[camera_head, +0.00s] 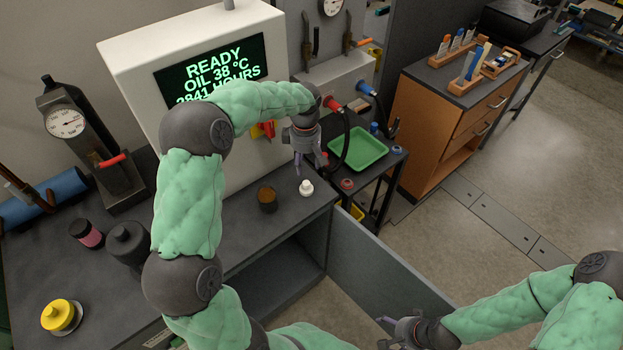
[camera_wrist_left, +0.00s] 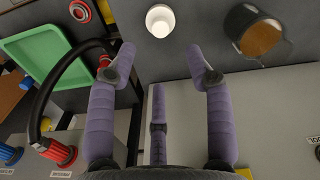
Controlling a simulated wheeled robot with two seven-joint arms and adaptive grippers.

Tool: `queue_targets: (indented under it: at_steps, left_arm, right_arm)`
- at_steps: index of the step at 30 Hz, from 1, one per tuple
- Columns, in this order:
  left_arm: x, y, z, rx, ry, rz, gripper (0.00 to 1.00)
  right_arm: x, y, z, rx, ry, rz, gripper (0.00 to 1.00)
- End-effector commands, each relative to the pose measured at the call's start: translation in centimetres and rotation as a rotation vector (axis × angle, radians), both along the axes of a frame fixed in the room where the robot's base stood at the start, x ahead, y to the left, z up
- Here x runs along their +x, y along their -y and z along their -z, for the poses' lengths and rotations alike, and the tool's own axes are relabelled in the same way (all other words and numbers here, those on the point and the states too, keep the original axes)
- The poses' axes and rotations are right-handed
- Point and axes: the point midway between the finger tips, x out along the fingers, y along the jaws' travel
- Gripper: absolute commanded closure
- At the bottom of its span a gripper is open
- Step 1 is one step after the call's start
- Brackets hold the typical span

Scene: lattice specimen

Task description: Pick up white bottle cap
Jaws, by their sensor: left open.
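The white bottle cap (camera_head: 306,188) stands on the dark bench top near its right edge, below the big white machine. It also shows in the left wrist view (camera_wrist_left: 160,20) at the top middle, beyond the fingertips. My left gripper (camera_head: 308,168) hangs just above the cap, pointing down. In the left wrist view its purple fingers (camera_wrist_left: 162,60) are spread apart with nothing between them, so it is open and not touching the cap. My right gripper (camera_head: 386,322) is low at the front, away from the bench; its jaws are too small to judge.
A dark cup with a brown top (camera_head: 267,199) stands left of the cap. A side table holds a green tray (camera_head: 358,149) and a black hose with a red end (camera_head: 333,103). The machine (camera_head: 130,75) stands behind my left arm. A yellow-capped item (camera_head: 57,313) sits far left.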

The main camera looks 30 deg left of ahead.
Motion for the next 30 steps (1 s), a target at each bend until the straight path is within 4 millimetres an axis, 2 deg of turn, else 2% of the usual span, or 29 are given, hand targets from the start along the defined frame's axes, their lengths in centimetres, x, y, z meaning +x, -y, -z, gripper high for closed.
queue_targets:
  at_steps: [9, 17, 25, 30]
  left_arm:
    - [-0.1, 0.1, 4.6, -0.003, -0.004, 0.003, 0.48]
    - [-0.1, 0.1, 6.3, -0.002, -0.003, 0.004, 0.48]
    - [0.0, 0.2, 10.0, -0.003, -0.003, 0.003, 0.48]
    - [0.0, 0.2, 10.6, -0.002, -0.001, 0.003, 0.48]
  right_arm:
    - [0.0, 0.0, 0.8, 0.0, 0.0, 0.0, 0.12]
    - [0.0, 0.0, 1.1, 0.0, 0.0, 0.0, 0.12]
    - [0.0, 0.0, 2.0, 0.0, 0.0, 0.0, 0.12]
    - [0.0, 0.0, 2.0, 0.0, 0.0, 0.0, 0.12]
